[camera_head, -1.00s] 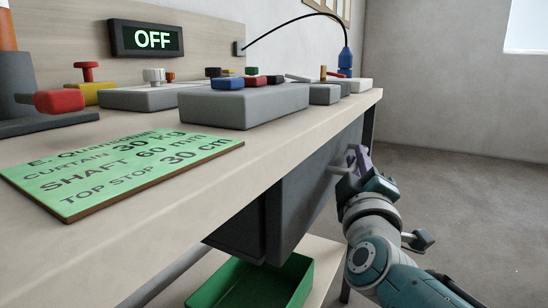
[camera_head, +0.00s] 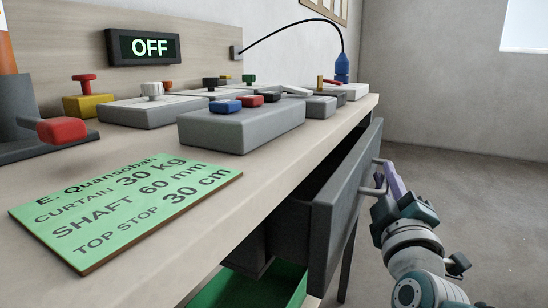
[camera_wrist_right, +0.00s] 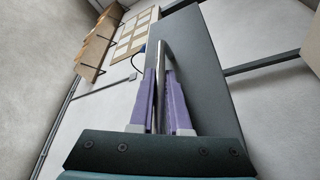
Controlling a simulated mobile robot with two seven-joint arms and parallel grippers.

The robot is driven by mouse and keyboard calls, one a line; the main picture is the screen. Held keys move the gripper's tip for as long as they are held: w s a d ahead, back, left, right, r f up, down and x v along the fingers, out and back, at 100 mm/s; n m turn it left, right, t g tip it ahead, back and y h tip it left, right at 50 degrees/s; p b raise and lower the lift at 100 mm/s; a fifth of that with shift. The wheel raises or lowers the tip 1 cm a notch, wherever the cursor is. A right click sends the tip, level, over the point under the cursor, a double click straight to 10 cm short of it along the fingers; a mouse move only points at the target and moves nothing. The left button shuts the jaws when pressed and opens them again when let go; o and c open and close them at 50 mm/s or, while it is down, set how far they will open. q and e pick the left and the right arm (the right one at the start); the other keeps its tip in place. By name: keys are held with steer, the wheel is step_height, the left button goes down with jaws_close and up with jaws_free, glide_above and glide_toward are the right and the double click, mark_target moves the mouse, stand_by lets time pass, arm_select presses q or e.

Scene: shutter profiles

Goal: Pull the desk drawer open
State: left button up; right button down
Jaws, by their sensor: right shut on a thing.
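The desk drawer (camera_head: 345,205) is a dark grey box under the desk top. It stands partly out of the desk, with a dark opening behind its front panel. Its metal bar handle (camera_head: 378,178) is on the front panel; in the right wrist view the handle (camera_wrist_right: 160,80) runs between two purple fingers. My right gripper (camera_head: 392,182) is shut on the handle, and in the right wrist view the gripper (camera_wrist_right: 163,100) has a finger on each side of the bar. The drawer front (camera_wrist_right: 205,75) fills the middle of that view. My left gripper is not in view.
The desk top (camera_head: 250,185) holds a green label plate (camera_head: 130,205), grey boxes with coloured buttons (camera_head: 240,125), a red-knobbed lever (camera_head: 62,130) and an OFF display (camera_head: 148,47). A green bin (camera_head: 255,288) sits below. Floor at the right is clear.

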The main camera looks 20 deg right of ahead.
steer(key=s+d+p, duration=0.3)
steer(key=s+d, duration=1.3)
steer(key=s, duration=0.3)
steer(key=shift+s+d, duration=0.3)
steer(key=shift+d, duration=0.05)
steer(key=c, duration=0.9)
jaws_free()
steer(key=p+v, duration=0.1)
steer(key=v, duration=0.9)
